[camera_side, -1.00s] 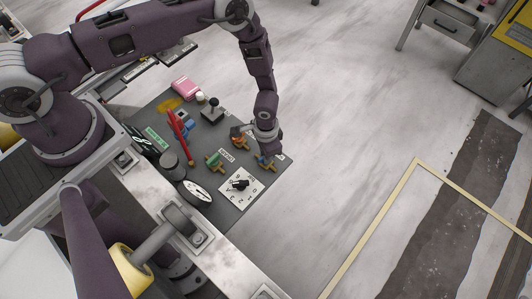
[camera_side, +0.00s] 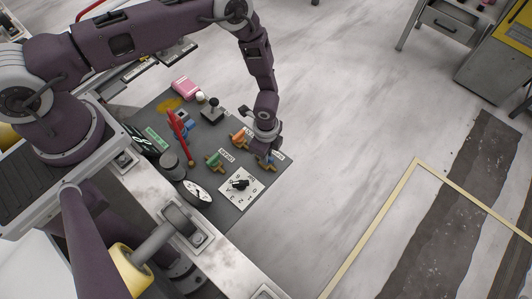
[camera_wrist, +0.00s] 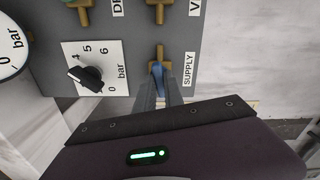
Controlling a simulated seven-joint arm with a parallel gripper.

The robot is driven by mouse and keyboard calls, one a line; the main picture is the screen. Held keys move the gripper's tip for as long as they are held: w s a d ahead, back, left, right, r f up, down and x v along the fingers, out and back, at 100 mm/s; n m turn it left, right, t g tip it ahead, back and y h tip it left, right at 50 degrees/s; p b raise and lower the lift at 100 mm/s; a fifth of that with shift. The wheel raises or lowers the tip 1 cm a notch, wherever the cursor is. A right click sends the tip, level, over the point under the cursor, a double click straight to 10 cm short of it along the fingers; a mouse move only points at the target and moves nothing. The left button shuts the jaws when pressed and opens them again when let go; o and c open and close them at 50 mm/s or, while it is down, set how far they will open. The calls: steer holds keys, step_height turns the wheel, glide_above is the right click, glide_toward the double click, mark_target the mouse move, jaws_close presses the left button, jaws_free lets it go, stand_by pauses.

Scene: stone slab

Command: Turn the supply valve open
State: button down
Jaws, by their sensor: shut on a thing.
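The supply valve has a brass body (camera_wrist: 158,54) and a blue lever (camera_wrist: 157,71), beside a white SUPPLY label (camera_wrist: 188,69) in the wrist view. My gripper (camera_wrist: 160,88) is shut on the blue lever, with one finger on each side. The fingers hide much of the lever, so its full angle is hard to tell. In the side view my gripper (camera_side: 265,150) points down at the panel's right corner, and the blue lever (camera_side: 268,161) shows just below it.
On the dark panel (camera_side: 222,222) are a green-handled valve (camera_side: 213,160), an orange-handled valve (camera_side: 239,138), a black selector knob on a white plate (camera_side: 240,184), a round gauge (camera_side: 195,193) and a red upright part (camera_side: 179,135).

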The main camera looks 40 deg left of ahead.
steer(key=shift+m, duration=1.2)
steer(key=c, duration=1.4)
jaws_free()
steer(key=shift+c, duration=0.2)
step_height(320, 180, up, 7)
steer(key=shift+r, duration=0.1)
